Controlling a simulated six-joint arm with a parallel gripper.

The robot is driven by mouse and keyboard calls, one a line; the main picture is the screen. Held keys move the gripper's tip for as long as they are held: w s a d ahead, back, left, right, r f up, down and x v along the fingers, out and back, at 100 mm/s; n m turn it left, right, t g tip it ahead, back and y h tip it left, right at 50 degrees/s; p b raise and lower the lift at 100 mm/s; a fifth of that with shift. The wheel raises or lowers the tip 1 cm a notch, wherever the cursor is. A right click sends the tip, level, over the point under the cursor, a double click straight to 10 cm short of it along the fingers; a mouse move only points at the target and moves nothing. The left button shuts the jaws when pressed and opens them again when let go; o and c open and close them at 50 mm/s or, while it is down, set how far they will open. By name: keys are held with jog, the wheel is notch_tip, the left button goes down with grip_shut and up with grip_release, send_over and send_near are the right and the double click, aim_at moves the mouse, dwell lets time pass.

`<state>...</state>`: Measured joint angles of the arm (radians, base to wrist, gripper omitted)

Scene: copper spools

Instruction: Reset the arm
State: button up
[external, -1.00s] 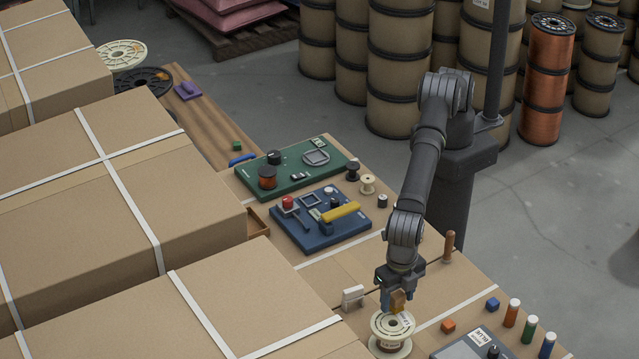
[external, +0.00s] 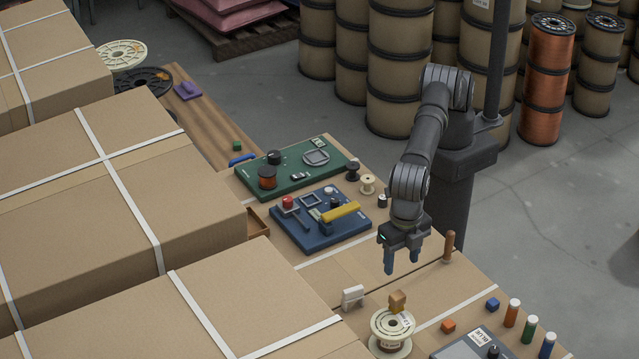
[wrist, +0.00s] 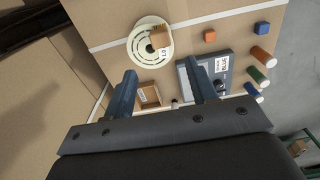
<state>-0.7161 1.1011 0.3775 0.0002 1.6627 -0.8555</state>
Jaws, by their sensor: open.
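My gripper (external: 402,262) is open and empty, with blue fingers pointing down, raised above the bench behind the cream spool. In the wrist view my gripper (wrist: 165,92) shows its two fingers spread apart with nothing held between them. A small orange-brown block (external: 397,301) rests on top of the cream spool (external: 392,334), which stands upright near the bench's front. In the wrist view the block (wrist: 160,37) sits on the right part of the spool's flange (wrist: 141,46).
A blue board (external: 318,236) and a green board (external: 290,178) with parts lie left of the arm. A wooden handle (external: 448,247) stands to the right. A grey box (external: 465,346), small cubes and several capped tubes (external: 511,313) sit at front right. Large cartons (external: 80,220) fill the left.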

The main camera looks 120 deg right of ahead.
aim_at(412, 315)
notch_tip(412, 315, down, 12)
jog(key=shift+f, duration=0.15)
notch_tip(412, 315, up, 2)
jog(key=shift+r, duration=1.1)
